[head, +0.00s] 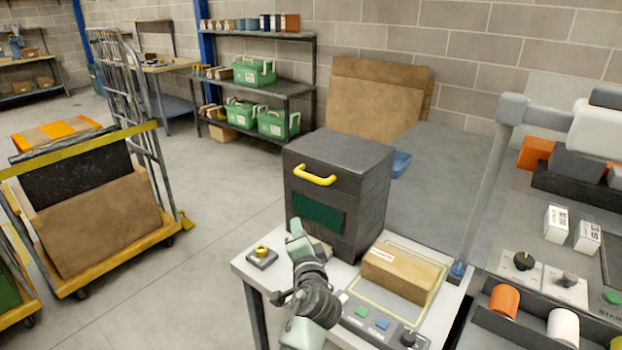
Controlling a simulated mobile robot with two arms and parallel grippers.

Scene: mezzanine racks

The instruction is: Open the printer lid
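The printer (335,195) is a dark grey box on a white table, with a dark green panel on its front. Its lid (340,149) lies flat and closed on top, with a yellow handle (314,176) on the lid's front edge. My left gripper (296,232) is in front of the printer's lower left front, below the handle and apart from it. Its fingers are small and seen from behind, so their opening is unclear. My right gripper does not show.
On the white table (245,268) are a cardboard box (400,273) on a scale-like plate, a small yellow-knobbed device (262,256) and a button panel (380,323). A grey post (485,190) rises at the right. Open floor lies left of the table, before a yellow cart (110,258).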

